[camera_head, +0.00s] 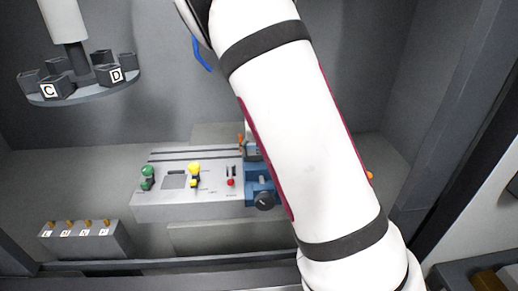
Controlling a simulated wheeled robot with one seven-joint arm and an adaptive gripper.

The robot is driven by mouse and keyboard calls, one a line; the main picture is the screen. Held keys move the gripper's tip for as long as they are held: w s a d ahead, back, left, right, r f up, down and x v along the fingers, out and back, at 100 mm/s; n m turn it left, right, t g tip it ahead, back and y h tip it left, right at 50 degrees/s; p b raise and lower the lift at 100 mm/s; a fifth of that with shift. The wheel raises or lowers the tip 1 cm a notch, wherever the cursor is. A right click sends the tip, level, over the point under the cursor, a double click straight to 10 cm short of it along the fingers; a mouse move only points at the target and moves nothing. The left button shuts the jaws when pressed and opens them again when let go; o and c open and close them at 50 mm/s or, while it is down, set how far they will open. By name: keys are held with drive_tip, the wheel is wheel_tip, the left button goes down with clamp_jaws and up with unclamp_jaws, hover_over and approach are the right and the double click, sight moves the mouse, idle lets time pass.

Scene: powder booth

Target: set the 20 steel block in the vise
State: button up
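A blue vise (258,184) with a dark round knob (264,200) at its front sits at the right part of a light grey fixture block. My white arm crosses the picture in front of it and hides its right side. A small grey piece (252,152) shows just behind the vise at the arm's edge; I cannot tell if it is the 20 steel block. No block marked 20 can be read. My gripper is not in view; the arm runs up out of the top of the picture.
The grey fixture (190,207) carries a green knob (148,172), a yellow knob (194,170) and a red button (231,183). A round carousel (92,92) with lettered bins hangs upper left. A labelled grey box (84,243) stands lower left. Booth walls enclose the sides.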

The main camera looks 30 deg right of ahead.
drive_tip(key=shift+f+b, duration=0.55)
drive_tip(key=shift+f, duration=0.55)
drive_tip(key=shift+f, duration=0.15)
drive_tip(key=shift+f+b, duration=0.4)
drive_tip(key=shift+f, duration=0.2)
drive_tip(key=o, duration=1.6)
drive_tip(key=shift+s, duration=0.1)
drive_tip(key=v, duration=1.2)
